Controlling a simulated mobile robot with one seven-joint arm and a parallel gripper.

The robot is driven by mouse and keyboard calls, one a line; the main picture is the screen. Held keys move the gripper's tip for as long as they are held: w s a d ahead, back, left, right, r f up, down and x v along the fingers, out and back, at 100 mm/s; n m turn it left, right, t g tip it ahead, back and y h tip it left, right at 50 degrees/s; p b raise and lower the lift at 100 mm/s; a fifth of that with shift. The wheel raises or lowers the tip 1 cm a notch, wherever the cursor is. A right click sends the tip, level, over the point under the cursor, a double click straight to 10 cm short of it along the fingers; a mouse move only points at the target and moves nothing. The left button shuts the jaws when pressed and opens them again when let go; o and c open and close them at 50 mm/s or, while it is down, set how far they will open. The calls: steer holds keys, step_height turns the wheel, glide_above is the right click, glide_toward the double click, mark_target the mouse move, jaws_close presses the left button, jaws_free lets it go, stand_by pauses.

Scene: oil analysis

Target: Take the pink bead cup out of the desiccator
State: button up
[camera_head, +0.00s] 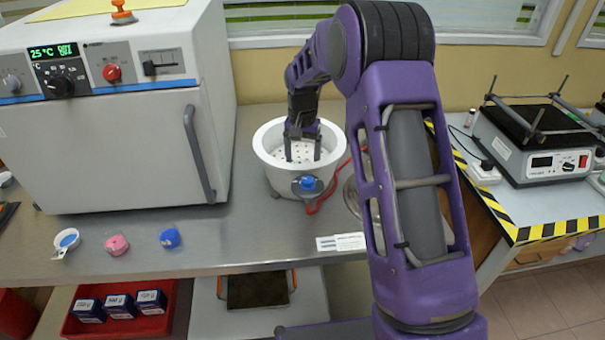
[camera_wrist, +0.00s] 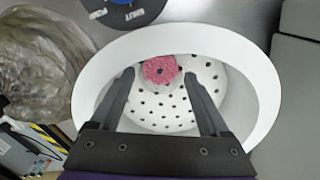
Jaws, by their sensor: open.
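The desiccator is a white round bowl (camera_head: 263,155) standing lidless on the steel bench; in the wrist view its wide rim (camera_wrist: 268,95) surrounds a white perforated plate. The pink bead cup (camera_wrist: 161,70) sits on that plate near the wall at the top of the wrist view. Its pink beads show, but its sides are hard to make out. It is not visible in the head view. My gripper (camera_head: 303,155) points down into the bowl with its fingers open. In the wrist view the open fingers (camera_wrist: 159,78) stand on either side of the cup, apart from it, with nothing held.
A large oven (camera_head: 110,130) stands left of the desiccator. Pink (camera_head: 117,244) and blue (camera_head: 170,238) bead piles and a small dish (camera_head: 66,241) lie along the front bench. A shiny dome (camera_wrist: 40,65) lies beside the bowl. A blue-knobbed valve (camera_head: 308,183) sticks out in front.

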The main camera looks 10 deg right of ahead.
steer(key=shift+f, duration=1.4)
steer(key=shift+r, duration=0.1)
steer(key=c, duration=1.1)
